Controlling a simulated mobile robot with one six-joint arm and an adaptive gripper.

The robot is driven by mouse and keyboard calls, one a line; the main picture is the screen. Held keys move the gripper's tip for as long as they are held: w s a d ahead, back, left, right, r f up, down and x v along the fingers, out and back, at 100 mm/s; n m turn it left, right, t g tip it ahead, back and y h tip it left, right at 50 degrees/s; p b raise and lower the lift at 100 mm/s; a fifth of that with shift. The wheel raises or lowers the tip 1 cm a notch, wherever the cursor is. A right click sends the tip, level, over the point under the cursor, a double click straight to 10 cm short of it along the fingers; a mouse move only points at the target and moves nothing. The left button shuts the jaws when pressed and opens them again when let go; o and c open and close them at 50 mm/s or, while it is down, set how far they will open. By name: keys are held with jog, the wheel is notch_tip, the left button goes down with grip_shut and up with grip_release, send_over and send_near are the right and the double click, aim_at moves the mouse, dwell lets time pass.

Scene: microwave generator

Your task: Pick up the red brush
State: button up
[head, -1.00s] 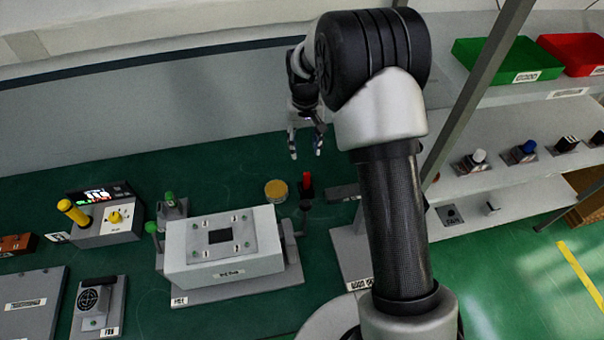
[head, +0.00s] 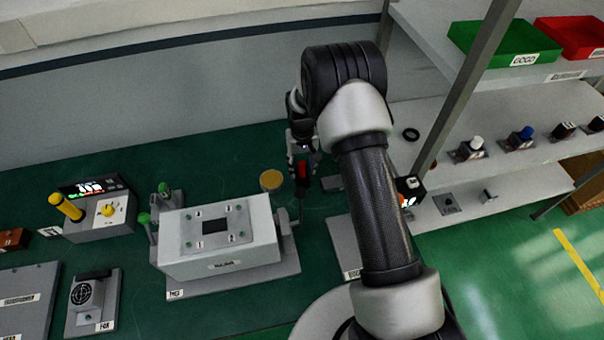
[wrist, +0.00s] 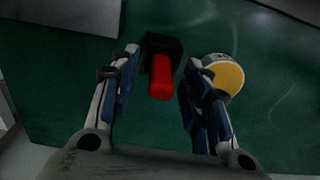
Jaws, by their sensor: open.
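The red brush (wrist: 161,78) shows in the wrist view as a red handle with a dark block at its far end. It lies between the two fingers of my gripper (wrist: 160,85), with a gap on each side. My gripper is open and not touching the handle as far as I can see. In the head view the red brush (head: 302,174) is a small red shape at the fingers of my gripper (head: 302,165), partly hidden by them.
A round yellow-topped tin (wrist: 225,75) stands close beside my right finger; it also shows in the head view (head: 271,180). A grey-white box fixture (head: 217,240) stands left of the gripper. Shelves (head: 470,150) with green and red bins are at right.

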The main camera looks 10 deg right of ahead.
jog(key=shift+f, duration=0.7)
jog(key=shift+c, duration=0.3)
grip_shut()
